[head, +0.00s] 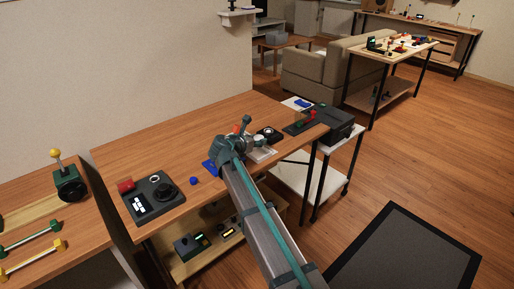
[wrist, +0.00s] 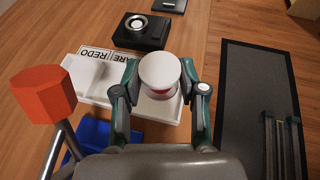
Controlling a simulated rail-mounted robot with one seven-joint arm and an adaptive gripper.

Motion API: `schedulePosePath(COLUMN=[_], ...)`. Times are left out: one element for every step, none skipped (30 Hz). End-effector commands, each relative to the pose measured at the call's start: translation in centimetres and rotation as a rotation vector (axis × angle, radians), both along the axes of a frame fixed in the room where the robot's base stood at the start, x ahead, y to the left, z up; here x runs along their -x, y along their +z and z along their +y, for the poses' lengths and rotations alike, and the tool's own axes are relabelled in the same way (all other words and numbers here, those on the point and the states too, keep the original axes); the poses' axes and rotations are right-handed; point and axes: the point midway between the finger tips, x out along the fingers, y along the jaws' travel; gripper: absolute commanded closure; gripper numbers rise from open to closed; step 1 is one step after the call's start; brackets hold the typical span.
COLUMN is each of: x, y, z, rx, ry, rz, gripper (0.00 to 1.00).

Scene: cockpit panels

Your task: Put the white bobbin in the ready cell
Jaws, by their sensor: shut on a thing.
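My gripper (wrist: 160,92) is shut on the white bobbin (wrist: 160,68), seen from above as a round white cap with a little red below it. In the head view the bobbin (head: 259,140) shows small at the end of my arm. In the wrist view it is over the white tray (wrist: 88,68); I cannot tell whether it touches it. The tray's labels read "REDO" and a part ending in "ARE". No label reading "ready" shows; the tray's near middle is hidden behind my gripper and the bobbin.
A red knob on a grey rod (wrist: 45,93) stands close left of my gripper. A blue tray (wrist: 95,137) lies below left. A black block with a silver ring (wrist: 141,30) is behind the white tray. A dark mat (wrist: 242,85) with rails lies right.

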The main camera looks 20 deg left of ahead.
Motion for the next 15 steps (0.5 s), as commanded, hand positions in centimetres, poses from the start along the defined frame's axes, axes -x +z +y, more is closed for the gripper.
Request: schedulePosePath(x=[-0.2,-0.3,-0.4,-0.5,-0.7,-0.9,-1.2,-1.1,-1.0,-1.0,-1.0,-1.0,-1.0,-1.0,-1.0], y=[-0.2,-0.2,-0.4,-0.5,-0.7,-1.0,-1.3,-1.7,-2.4,-2.8,-3.2,-3.6,-3.9,-4.1,-4.2], z=[0.1,0.1,0.1,0.2,0.2,0.3,0.4,0.3,0.2,0.2,0.2,0.3,0.3,0.3,0.3], rx=[0.0,0.0,0.0,0.0,0.0,0.0,0.0,0.001,0.002,0.002,0.001,0.001,0.001,0.001,0.001], ry=[0.0,0.0,0.0,0.0,0.0,0.0,0.0,0.0,0.0,0.0,-0.001,0.0,0.0,0.0,0.0], rz=[-0.001,-0.001,-0.001,-0.001,-0.001,-0.001,-0.001,0.0,0.0,0.001,0.001,0.0,0.0,0.0,0.0], gripper=[0.94,0.94,0.94,0.94,0.94,0.94,0.94,0.94,0.94,0.94,0.94,0.94,0.94,0.94,0.94])
